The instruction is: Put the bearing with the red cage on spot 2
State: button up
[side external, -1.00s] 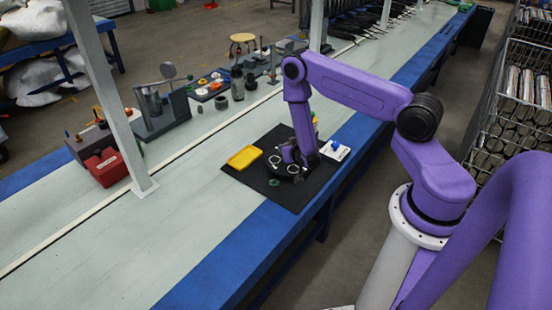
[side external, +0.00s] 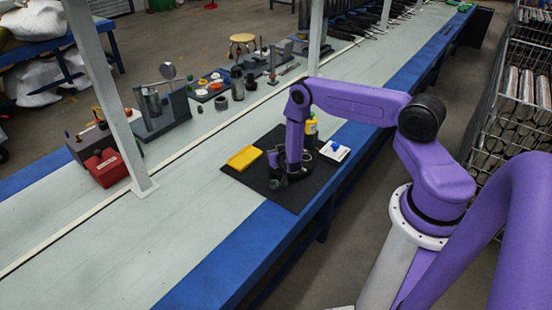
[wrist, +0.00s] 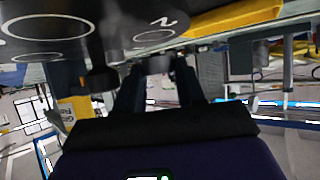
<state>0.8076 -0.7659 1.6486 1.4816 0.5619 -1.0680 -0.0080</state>
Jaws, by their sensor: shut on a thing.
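My gripper (wrist: 157,78) reaches forward in the wrist view, its two dark fingers shut on a small dark grey piece (wrist: 157,64). Its cage colour cannot be told, so I cannot confirm it is the bearing with the red cage. A black plate (wrist: 112,30) with white rings fills the top of the wrist view. Spot 2 (wrist: 155,36) is a ringed spot on it with a "2" beside it; the held piece shows just below it in the picture. In the side view my gripper (side external: 290,173) is low over the black mat (side external: 262,180), and my arm hides much there.
A yellow tray (side external: 244,157) lies left of my gripper. A yellow bottle (side external: 311,126) and a white card with a blue item (side external: 335,151) are behind and right. A red box (side external: 106,167) and a grey press (side external: 158,110) stand farther left. The near-left bench is clear.

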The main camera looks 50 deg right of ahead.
jog(key=shift+f, duration=1.05)
jog(key=o, duration=0.8)
jog(key=shift+f, duration=0.1)
